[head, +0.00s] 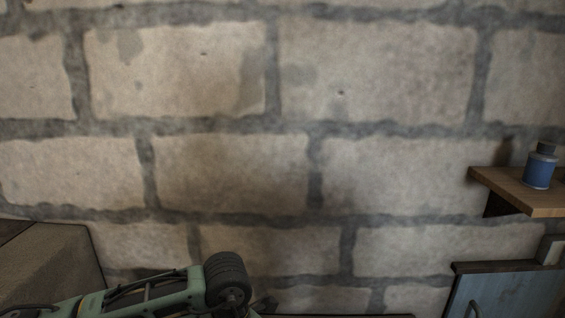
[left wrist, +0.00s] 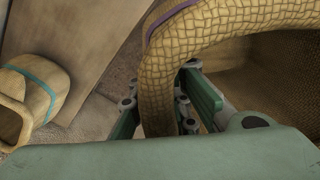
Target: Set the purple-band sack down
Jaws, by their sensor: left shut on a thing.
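The purple-band sack (left wrist: 220,22) fills the upper right of the left wrist view. It is woven and tan, and a thick curved part of it, with a purple band (left wrist: 168,17) near the top, runs down between my fingers. My left gripper (left wrist: 166,108) is shut on this woven part, with a green finger on each side. The sack's underside and what it rests on, if anything, are hidden. The sack does not show clearly in the head view. My right gripper is in neither view.
A second woven sack with a teal band (left wrist: 36,84) lies at the left of the wrist view, beside a flat tan board (left wrist: 95,35). In the head view, a wooden shelf (head: 515,190) with a blue bottle (head: 540,168) and a blue panel (head: 508,292) stand right, before a block wall (head: 230,180).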

